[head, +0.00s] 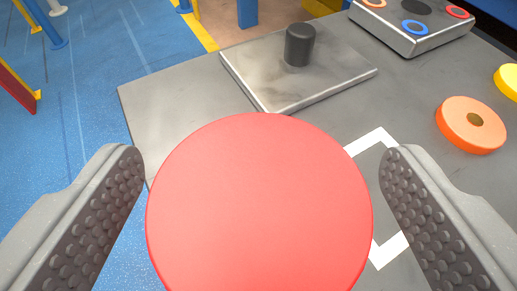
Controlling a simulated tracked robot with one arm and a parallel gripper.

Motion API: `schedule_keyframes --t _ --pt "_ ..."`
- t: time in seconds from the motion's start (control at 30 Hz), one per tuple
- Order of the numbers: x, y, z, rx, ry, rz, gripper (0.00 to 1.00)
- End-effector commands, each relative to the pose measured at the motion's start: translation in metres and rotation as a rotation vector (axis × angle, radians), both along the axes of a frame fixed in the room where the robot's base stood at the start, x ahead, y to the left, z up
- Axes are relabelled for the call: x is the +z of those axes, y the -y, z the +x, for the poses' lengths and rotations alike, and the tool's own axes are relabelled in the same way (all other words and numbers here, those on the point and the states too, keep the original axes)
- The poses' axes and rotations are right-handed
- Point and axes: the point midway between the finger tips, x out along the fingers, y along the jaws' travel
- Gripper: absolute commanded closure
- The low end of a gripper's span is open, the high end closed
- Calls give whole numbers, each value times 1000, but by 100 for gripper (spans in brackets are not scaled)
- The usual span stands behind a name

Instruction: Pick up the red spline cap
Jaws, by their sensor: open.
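The red spline cap (259,205) shows as a large round red disc in the lower middle of the head view, seen from above. My gripper (260,190) is open, with one studded grey finger to the left of the cap and one to the right. A gap shows between each finger and the cap's edge, so neither finger appears to touch it. The underside of the cap and what it rests on are hidden.
A metal plate with a dark upright peg (299,46) lies beyond the cap on the grey table (170,125). An orange disc (471,125) and a yellow disc (509,80) are at right. A block with coloured rings (412,38) stands at back right. White markings (388,250) show beside the cap.

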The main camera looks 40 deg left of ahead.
Motion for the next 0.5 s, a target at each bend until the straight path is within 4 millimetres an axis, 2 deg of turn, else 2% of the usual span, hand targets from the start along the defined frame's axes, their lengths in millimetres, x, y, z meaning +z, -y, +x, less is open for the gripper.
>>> schedule_keyframes --t 0.17,0.2,0.37,0.5 --pt "0 -1 0 0 0 0 20" --pt "0 -1 0 0 1 1 23" --pt "0 -1 0 1 1 1 67" --pt "1 -1 0 1 1 1 67"
